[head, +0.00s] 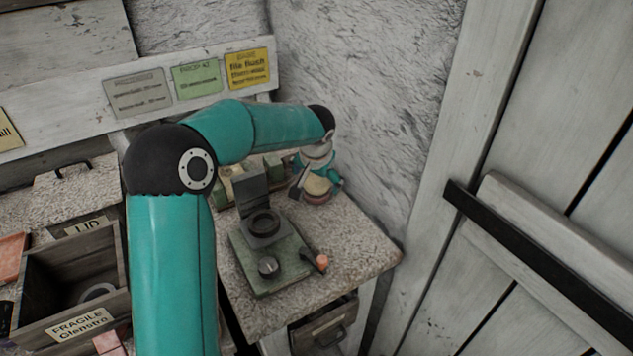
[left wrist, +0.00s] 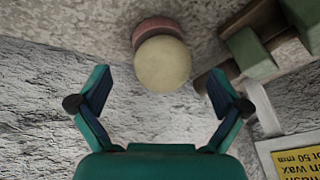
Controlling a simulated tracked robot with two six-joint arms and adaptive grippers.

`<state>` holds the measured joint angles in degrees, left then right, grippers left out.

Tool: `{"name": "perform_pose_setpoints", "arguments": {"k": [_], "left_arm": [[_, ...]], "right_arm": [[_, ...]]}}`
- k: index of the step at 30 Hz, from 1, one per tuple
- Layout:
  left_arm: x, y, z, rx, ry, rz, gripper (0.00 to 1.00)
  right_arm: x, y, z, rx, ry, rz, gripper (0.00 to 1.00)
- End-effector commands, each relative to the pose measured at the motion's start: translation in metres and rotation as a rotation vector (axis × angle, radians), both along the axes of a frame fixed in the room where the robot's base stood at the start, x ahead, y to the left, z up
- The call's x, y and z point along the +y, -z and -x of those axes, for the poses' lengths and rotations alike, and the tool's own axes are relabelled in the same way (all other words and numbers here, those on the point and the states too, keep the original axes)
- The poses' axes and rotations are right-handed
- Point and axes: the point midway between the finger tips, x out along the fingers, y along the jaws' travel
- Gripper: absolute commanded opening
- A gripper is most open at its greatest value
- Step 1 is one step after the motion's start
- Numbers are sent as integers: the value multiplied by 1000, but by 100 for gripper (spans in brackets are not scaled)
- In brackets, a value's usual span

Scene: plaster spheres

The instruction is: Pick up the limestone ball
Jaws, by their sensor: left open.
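The limestone ball (left wrist: 162,64) is a pale cream sphere in the left wrist view, resting on a reddish round base (left wrist: 157,30). In the head view the ball (head: 316,184) shows partly below my left gripper (head: 318,178), near the back corner of the stone-topped bench. The reddish base also shows under it there. My left gripper is open, its two teal fingers (left wrist: 160,107) spread wide. The ball lies beyond the fingertips, roughly centred between them, and no finger visibly touches it. My right gripper is in neither view.
A green device with a dark ring (head: 264,222) and raised lid stands on the bench (head: 362,250) in front of the ball. A small orange-tipped item (head: 321,262) lies beside it. A rough wall (head: 365,90) rises close behind. Green blocks (left wrist: 250,50) stand near the ball.

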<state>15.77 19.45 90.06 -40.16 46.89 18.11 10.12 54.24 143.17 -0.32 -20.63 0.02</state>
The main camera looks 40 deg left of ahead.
Motion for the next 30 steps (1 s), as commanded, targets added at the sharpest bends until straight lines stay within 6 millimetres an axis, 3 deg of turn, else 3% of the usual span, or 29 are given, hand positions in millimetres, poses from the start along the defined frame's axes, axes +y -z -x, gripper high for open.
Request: {"name": "perform_pose_setpoints", "arguments": {"k": [9,17,30], "left_arm": [[16,31,-17,2,1,0,99],[16,33,-17,1,0,0,98],[16,33,-17,1,0,0,24]], "right_arm": [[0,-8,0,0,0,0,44],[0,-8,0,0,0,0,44],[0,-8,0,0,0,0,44]]}}
